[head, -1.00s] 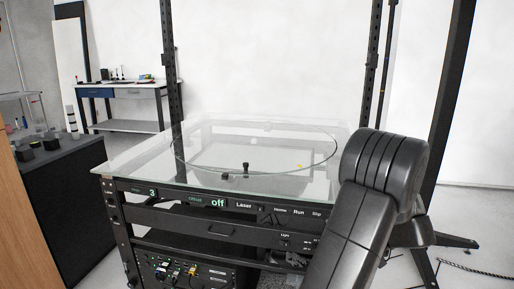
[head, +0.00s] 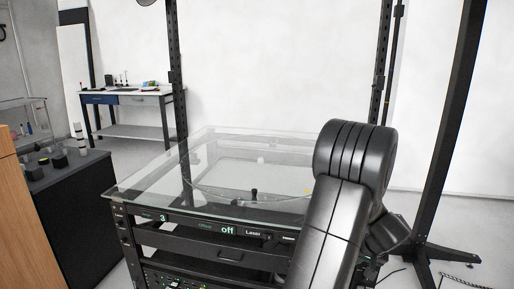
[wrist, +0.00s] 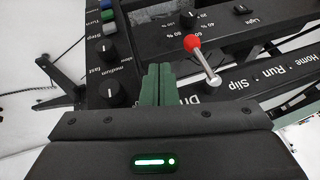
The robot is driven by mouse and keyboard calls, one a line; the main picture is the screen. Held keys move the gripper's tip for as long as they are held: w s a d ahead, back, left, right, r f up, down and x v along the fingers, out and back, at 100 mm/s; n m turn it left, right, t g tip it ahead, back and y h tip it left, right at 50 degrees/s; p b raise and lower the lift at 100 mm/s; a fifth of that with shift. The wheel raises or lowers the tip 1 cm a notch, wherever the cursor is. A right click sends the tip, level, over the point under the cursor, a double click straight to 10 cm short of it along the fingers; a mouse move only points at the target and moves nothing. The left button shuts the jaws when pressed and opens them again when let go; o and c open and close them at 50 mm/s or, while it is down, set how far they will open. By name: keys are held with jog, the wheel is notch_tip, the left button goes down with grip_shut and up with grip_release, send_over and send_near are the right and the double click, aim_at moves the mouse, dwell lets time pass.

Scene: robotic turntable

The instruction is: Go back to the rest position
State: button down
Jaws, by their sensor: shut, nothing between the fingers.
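My gripper (wrist: 158,84) shows in the wrist view with its green fingers pressed together and nothing between them. It is over the front control panel (wrist: 245,60) of the turntable rig. A lever with a red ball (wrist: 192,42) stands just right of the fingertips in that view; I see no clear contact. In the head view my arm covers the right part of the rig, and the gripper itself is hidden. The glass turntable top (head: 150,178) lies on the black frame, with a small black piece (head: 254,195) near its front.
Black knobs (wrist: 112,92) and a green button (wrist: 109,18) sit left of the fingers. A dark cabinet (head: 80,210) stands left of the rig. A black upright post (head: 452,130) rises at the right. A workbench (head: 125,98) stands at the back left.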

jog(key=shift+r+h+p, duration=0.4)
jog(key=shift+r, duration=0.55)
jog(key=shift+f, duration=0.1)
